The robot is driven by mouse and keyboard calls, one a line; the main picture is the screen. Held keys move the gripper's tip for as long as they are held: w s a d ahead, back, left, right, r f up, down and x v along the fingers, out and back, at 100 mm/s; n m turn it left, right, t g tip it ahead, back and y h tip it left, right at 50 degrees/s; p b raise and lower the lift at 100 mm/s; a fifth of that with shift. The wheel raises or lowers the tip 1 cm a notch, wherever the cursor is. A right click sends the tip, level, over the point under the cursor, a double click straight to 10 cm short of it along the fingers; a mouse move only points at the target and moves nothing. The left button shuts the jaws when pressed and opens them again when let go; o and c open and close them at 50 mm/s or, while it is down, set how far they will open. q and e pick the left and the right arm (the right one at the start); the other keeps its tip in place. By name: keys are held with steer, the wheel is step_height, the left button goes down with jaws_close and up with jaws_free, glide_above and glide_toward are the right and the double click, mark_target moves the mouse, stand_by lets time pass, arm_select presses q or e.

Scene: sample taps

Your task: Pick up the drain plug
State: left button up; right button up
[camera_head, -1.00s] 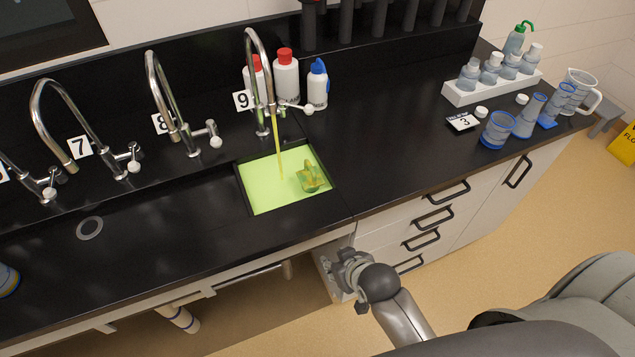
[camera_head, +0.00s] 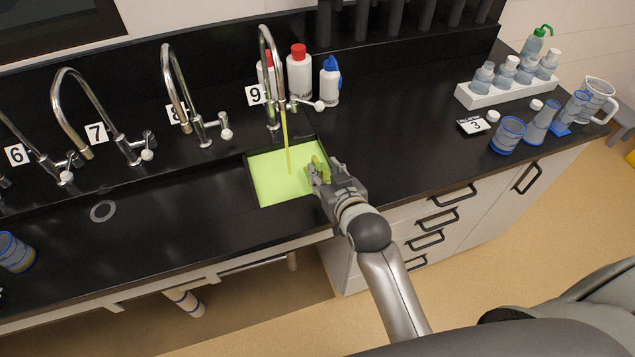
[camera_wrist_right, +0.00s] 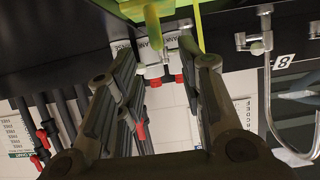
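The sink (camera_head: 272,183) under tap 9 holds bright yellow-green liquid, and a yellow stream (camera_head: 286,145) runs into it. A translucent yellow-green piece (camera_head: 320,163) stands at the sink's right side, partly hidden by my right gripper; I cannot tell for sure that it is the drain plug. My left gripper is not in view.
Tap 9 (camera_head: 267,80) rises behind the sink. Bottles with red caps (camera_head: 299,75) and a blue cap (camera_head: 330,82) stand behind it. A round drain (camera_head: 103,211) lies in the counter to the left. Bottles in a white rack (camera_head: 497,92) and several beakers stand at right.

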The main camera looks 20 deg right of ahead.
mark_target(319, 167)
steer(key=shift+x, duration=1.1)
steer(key=shift+w+f+p, duration=0.3)
steer(key=shift+w+p, duration=0.15)
steer(key=shift+w, duration=0.05)
steer(key=shift+f+p+x, duration=0.2)
steer(key=shift+p+x, duration=0.2)
steer(key=shift+x, duration=1.5)
steer(key=shift+s, duration=0.1)
jaws_close()
